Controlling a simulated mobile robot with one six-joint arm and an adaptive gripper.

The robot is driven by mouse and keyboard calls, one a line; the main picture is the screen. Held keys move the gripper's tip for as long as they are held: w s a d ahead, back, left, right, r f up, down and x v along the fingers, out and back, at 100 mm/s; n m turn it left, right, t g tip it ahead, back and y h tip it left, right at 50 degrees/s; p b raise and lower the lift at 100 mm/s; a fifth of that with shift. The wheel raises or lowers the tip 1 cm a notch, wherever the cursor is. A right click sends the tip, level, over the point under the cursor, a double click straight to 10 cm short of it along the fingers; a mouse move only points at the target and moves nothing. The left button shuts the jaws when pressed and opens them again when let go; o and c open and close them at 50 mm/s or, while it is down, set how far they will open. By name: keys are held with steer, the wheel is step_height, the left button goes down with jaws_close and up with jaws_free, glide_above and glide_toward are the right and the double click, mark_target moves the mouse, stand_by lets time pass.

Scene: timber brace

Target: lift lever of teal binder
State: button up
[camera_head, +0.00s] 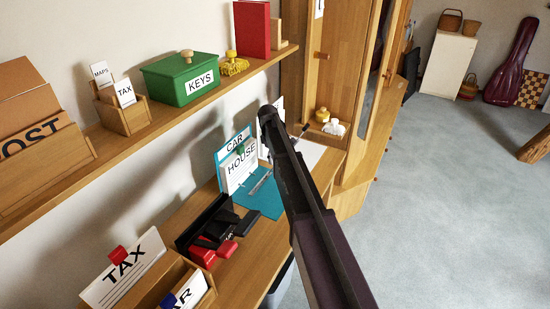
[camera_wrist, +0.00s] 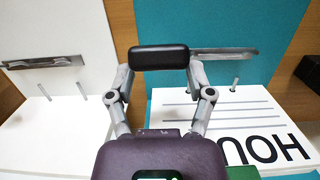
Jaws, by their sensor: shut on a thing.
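The teal binder (camera_head: 262,200) lies open on the desk, with a white HOUSE sheet (camera_head: 240,165) standing against its raised cover. In the wrist view its teal inside (camera_wrist: 215,25) shows a metal lever mechanism (camera_wrist: 228,56) and two upright prongs above the HOUSE sheet (camera_wrist: 225,120). My gripper (camera_wrist: 160,58) is over the left end of that metal lever, its dark pads together and shut on it. The pads hide the gripped end. In the head view my gripper is hidden behind my arm.
A white binder (camera_wrist: 40,35) with its own metal mechanism lies open close on the left in the wrist view. Black and red items (camera_head: 215,240) sit on the desk in front. A shelf (camera_head: 180,115) with a green KEYS box (camera_head: 180,78) hangs above. Open floor (camera_head: 440,190) lies right.

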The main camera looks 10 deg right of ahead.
steer(key=shift+a, duration=0.15)
steer(key=o, duration=1.3)
steer(key=shift+f, duration=0.15)
steer(key=shift+s+d, duration=0.1)
steer(key=shift+d, duration=0.1)
steer(key=shift+s+d+r+m+t+p, duration=0.3)
steer(key=shift+s+d+r+p, duration=0.05)
steer(key=shift+r+p, duration=0.05)
steer(key=shift+s+d+r+m+t+p, duration=0.35)
steer(key=shift+s+r+m+t+p, duration=0.35)
steer(key=shift+r+m+p, duration=0.1)
steer(key=s+a+r+m+p, duration=0.1)
steer(key=s+m, duration=0.1)
steer(key=s, duration=0.8)
steer(key=s+r+m+p, duration=0.1)
steer(key=s+m+p, duration=0.1)
steer(key=s, duration=0.8)
steer(key=s+a+r+m+g+y+p, duration=0.1)
steer(key=s+r+m, duration=0.1)
steer(key=s, duration=0.9)
steer(key=shift+a+m, duration=0.35)
steer(key=shift+m, duration=0.55)
